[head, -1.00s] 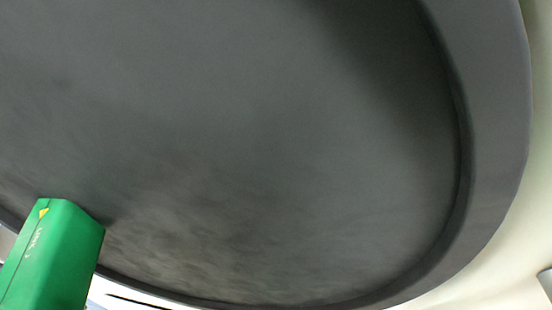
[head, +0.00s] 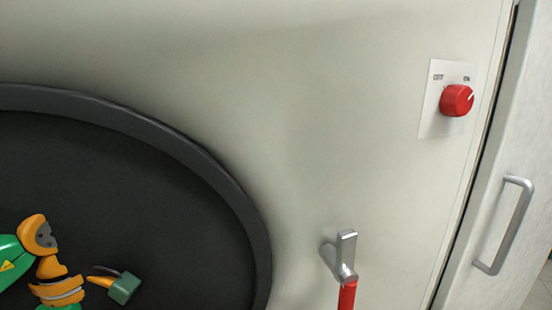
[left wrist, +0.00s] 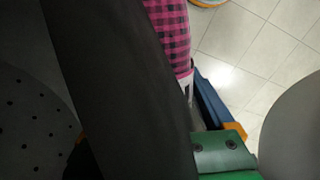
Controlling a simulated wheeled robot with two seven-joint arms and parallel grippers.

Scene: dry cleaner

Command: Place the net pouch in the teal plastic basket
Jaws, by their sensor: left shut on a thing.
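In the left wrist view a pink-and-black checked cloth thing (left wrist: 170,30), which looks like the net pouch, lies against the blue finger of my left gripper (left wrist: 208,98). The gripper is shut on it. A broad dark band crosses the view and hides the other finger and part of the cloth. In the head view only green and orange parts of my left arm show at the lower left; its jaws cannot be made out there. The teal plastic basket is not in view. My right gripper is not in view.
A pale machine front fills the head view, with a large dark round door (head: 190,235), a metal handle (head: 343,255), a red knob (head: 457,101) and a cabinet handle (head: 506,225). Tiled floor (left wrist: 240,45) and a colourful round edge (left wrist: 207,3) show in the wrist view.

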